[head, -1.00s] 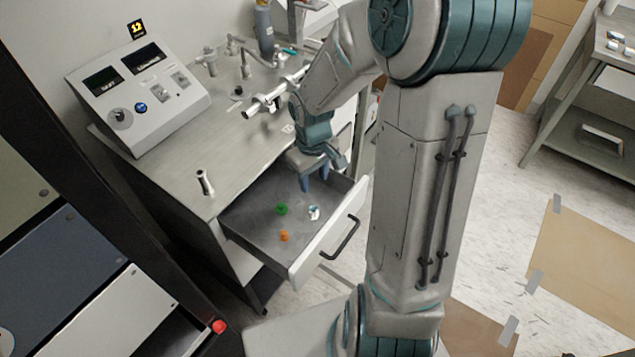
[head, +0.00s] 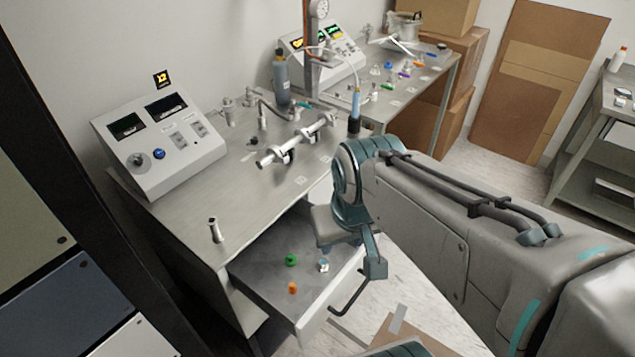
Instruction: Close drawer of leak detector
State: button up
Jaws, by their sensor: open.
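The leak detector bench (head: 190,210) has a grey metal top with a sloped control box (head: 165,150) at its back left. Its drawer (head: 262,288) stands pulled out at the front. The drawer holds a green piece (head: 291,259), an orange piece (head: 292,287) and a small white-and-blue piece (head: 323,266). A dark bar handle (head: 350,295) is on the white drawer front (head: 314,322). My gripper (head: 326,248) is over the far right part of the drawer, behind the handle in this view. It is open with nothing seen in it; its fingers are mostly hidden.
A short metal tube (head: 215,230) stands near the bench's front left edge, and a pipe fitting (head: 290,145) lies on top. A black-framed cabinet (head: 120,190) is close on the left. My arm fills the right side. A second bench (head: 435,75) stands behind.

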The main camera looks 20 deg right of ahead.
aim_at(260, 272)
jog(key=z, duration=0.1)
jog(key=k, duration=0.45)
jog(key=z, duration=0.65)
jog(key=k, duration=0.8)
jog(key=u, duration=0.6)
jog(key=i, duration=0.9)
jog(key=u, duration=0.1)
